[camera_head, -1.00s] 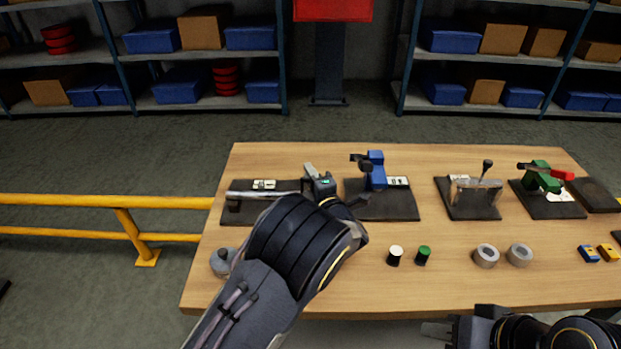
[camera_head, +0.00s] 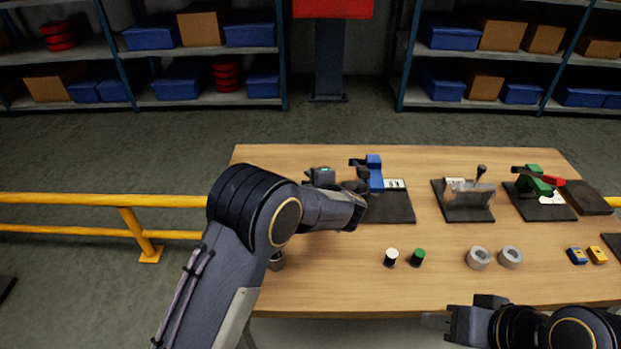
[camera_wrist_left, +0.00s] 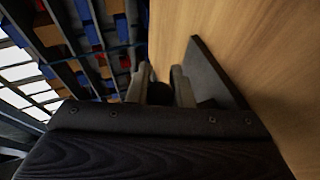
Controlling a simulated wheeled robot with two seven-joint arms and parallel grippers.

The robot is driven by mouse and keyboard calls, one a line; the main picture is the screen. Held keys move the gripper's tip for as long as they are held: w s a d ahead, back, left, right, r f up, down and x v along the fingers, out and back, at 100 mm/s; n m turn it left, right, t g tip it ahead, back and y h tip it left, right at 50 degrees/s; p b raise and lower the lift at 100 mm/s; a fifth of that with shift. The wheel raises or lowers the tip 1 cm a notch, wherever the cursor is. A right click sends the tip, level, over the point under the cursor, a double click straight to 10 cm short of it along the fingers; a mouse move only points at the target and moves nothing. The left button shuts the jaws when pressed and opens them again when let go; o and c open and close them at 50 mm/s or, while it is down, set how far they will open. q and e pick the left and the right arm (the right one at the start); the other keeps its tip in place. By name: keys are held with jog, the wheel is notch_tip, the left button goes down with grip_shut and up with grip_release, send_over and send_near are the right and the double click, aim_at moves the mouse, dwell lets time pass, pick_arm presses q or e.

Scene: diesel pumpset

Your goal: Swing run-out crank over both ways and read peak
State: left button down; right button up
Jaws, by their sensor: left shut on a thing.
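My left gripper (camera_head: 354,188) reaches across the left end of the bench, beside the grey gauge block with a small lit display (camera_head: 320,177). In the left wrist view its fingers (camera_wrist_left: 160,90) are closed around a dark rounded piece (camera_wrist_left: 159,94), which looks like the crank's knob. The display is too small to read. My left arm hides the shaft and most of the left fixture's base in the head view. My right gripper (camera_head: 450,324) is low at the front edge of the bench, away from the fixtures; its finger gap is unclear.
A blue fixture (camera_head: 374,172) on a dark plate stands just right of my left gripper. Further right are a lever fixture (camera_head: 468,192) and a green clamp (camera_head: 535,180). Small cylinders (camera_head: 417,257) and grey rings (camera_head: 478,257) lie in front. A yellow rail (camera_head: 90,199) runs left.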

pick_arm(q)
jog(key=c, duration=1.3)
grip_release()
jog(key=b+v, duration=0.1)
jog(key=v, duration=0.7)
jog(key=shift+w+f, duration=0.1)
jog(key=shift+c, duration=0.2)
